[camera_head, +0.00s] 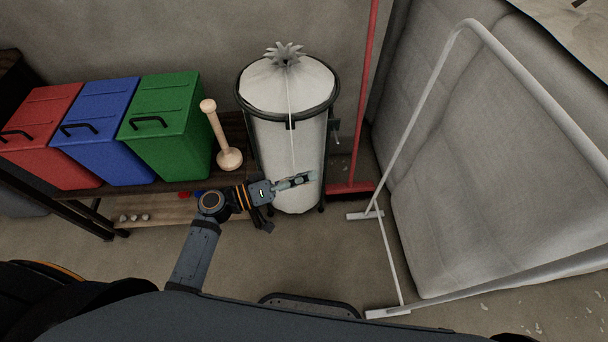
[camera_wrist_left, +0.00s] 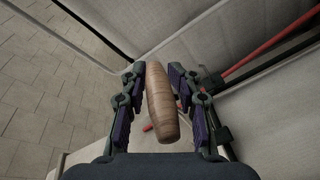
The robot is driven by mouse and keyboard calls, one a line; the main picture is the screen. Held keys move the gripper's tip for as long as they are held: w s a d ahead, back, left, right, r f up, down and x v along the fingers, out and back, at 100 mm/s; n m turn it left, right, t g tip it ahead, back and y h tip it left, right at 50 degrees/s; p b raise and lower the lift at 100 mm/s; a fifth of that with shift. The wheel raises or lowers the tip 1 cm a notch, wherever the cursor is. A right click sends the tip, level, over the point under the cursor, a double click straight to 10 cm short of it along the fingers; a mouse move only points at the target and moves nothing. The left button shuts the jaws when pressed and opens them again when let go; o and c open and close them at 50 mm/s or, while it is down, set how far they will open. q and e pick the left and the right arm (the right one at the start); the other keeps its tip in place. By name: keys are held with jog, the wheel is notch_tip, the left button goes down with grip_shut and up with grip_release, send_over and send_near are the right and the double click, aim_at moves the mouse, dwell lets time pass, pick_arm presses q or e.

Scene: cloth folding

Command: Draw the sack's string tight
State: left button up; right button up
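The white sack (camera_head: 285,160) stands upright in a black-rimmed stand (camera_head: 238,95). Its mouth is gathered into a small pleated tuft (camera_head: 285,56) at the top. A thin pale string (camera_head: 291,105) runs from the tuft in a straight line down the sack's front to my left gripper (camera_head: 302,180). In the head view the toggle is mostly hidden by the fingers. My right gripper is in neither view.
A wooden plunger-shaped tool (camera_head: 215,132) and green (camera_head: 168,125), blue (camera_head: 105,130) and red (camera_head: 48,135) bins stand left of the sack. A red pole (camera_head: 368,70) rises at its right. A white tube frame (camera_head: 402,140) and grey padded panel (camera_head: 500,150) fill the right side.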

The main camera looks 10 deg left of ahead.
pick_arm(q)
jog(key=shift+o, duration=0.8)
jog(key=v, duration=1.2)
